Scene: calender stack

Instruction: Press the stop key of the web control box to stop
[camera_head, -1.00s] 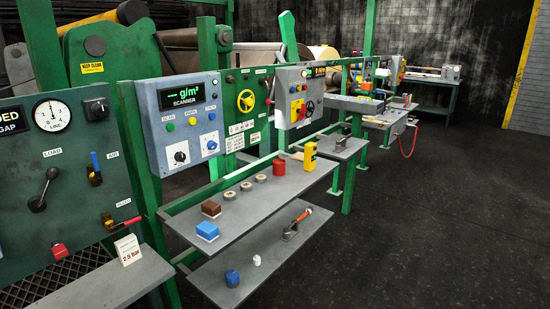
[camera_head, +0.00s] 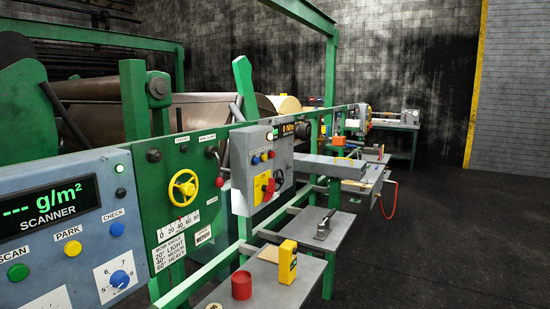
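A grey control box (camera_head: 240,175) stands on the green frame right of centre, seen at an angle. Its display at the upper right reads "0 N" and a cut-off unit. The labels are too small to read, so I cannot tell which key is stop, or whether this is the web control box. Neither of my grippers is in view.
The scanner panel (camera_head: 75,185) fills the lower left, with a green panel and yellow handwheel (camera_head: 183,187) beyond it. Shelves jut out below, holding a red cylinder (camera_head: 241,285) and a yellow device (camera_head: 287,262). Dark floor (camera_head: 440,240) is free on the right.

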